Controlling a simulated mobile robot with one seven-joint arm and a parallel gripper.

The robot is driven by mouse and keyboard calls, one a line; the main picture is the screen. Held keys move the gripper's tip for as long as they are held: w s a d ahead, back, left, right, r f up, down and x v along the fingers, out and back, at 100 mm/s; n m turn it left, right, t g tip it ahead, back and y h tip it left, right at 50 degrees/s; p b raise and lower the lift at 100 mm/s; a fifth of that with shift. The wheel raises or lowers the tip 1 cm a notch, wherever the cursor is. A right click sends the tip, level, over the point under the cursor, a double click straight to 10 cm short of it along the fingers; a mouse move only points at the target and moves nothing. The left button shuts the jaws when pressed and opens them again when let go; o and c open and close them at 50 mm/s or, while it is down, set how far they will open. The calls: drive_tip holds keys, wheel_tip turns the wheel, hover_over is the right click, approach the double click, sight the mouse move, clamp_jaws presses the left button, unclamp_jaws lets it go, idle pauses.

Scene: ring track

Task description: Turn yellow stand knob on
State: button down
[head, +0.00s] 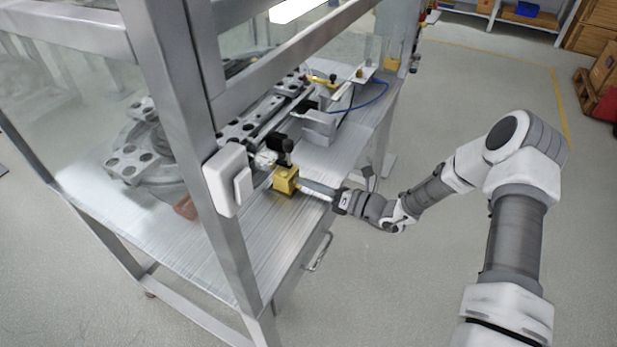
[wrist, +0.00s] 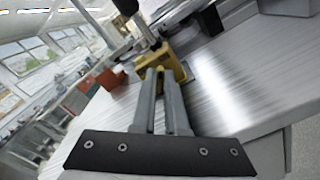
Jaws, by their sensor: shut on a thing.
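The yellow stand (head: 285,180) stands on the metal table near its front edge, beside the frame post. A black knob or clamp (head: 284,145) sits on top of it. My gripper (head: 304,184) reaches in from the right at the stand's height, its fingertips at the stand's near side. In the wrist view the yellow stand (wrist: 163,66) is right at the fingertips (wrist: 160,73), and the two fingers lie close together. My gripper is shut on a part of the stand, but the fingers hide which part. The black piece (wrist: 126,7) is above, at the top edge.
A metal frame post (head: 215,130) with a white box (head: 229,180) stands left of the stand. A ring track (head: 140,160) lies behind. A blue cable (head: 372,98) crosses the table's far part. Bare tabletop (head: 240,235) lies in front of the stand.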

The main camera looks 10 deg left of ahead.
drive_tip(key=shift+m+p, duration=0.3)
drive_tip(key=shift+m, duration=0.3)
drive_tip(key=c, duration=0.9)
unclamp_jaws()
drive_tip(key=shift+c, duration=0.2)
drive_tip(key=shift+d, duration=0.1)
drive_tip(key=p+v, duration=0.1)
drive_tip(key=v, duration=1.6)
drive_tip(key=shift+s, duration=0.1)
